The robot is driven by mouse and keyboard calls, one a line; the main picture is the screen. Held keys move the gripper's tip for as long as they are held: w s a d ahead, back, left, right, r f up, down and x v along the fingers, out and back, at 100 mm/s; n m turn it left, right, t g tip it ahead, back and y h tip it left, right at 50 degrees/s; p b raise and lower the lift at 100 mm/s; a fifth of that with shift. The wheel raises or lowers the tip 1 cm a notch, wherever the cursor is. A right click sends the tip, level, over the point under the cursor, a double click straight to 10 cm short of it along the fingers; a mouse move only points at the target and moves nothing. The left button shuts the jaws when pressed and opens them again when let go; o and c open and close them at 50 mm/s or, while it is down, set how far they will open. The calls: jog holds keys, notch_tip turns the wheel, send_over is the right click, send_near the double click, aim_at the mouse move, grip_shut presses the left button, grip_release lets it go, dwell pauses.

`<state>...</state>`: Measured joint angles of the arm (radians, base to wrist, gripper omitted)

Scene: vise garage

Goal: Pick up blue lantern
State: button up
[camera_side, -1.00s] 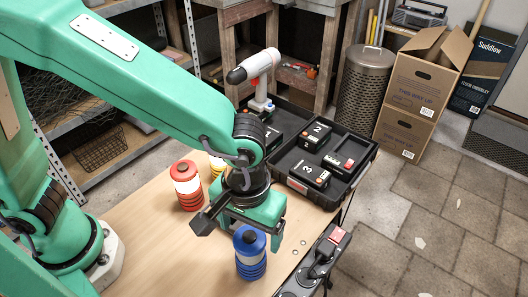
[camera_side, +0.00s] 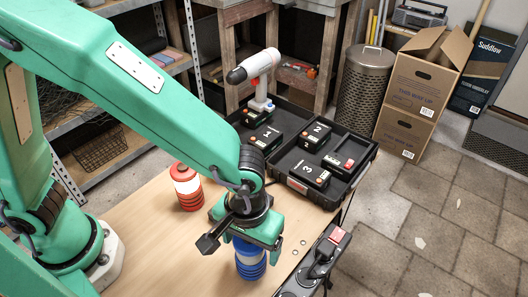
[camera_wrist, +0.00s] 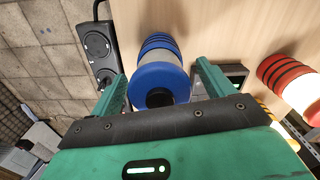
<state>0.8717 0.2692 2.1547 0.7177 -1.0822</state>
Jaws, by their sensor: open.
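The blue lantern (camera_side: 250,262) stands upright on the wooden table near its front right edge; my gripper hides its top in the side view. In the wrist view the blue lantern (camera_wrist: 160,75), with a blue cap, pale middle and ribbed blue base, lies between my two fingers. My gripper (camera_side: 246,240) is right above and around its upper part, pointing down. The green fingers of my gripper (camera_wrist: 160,88) are apart, one on each side of the lantern, with a gap visible on the right; contact on the left is hard to tell.
A red lantern (camera_side: 186,187) stands on the table to the left. A yellow lantern (camera_wrist: 283,125) shows partly in the wrist view. A black tray (camera_side: 345,190) with numbered batteries and a drill (camera_side: 258,75) lies behind. A power strip (camera_side: 318,262) runs along the right edge.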

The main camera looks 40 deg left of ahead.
jog(key=c, duration=1.6)
jog(key=shift+r, duration=0.1)
jog(key=shift+r, duration=4.95)
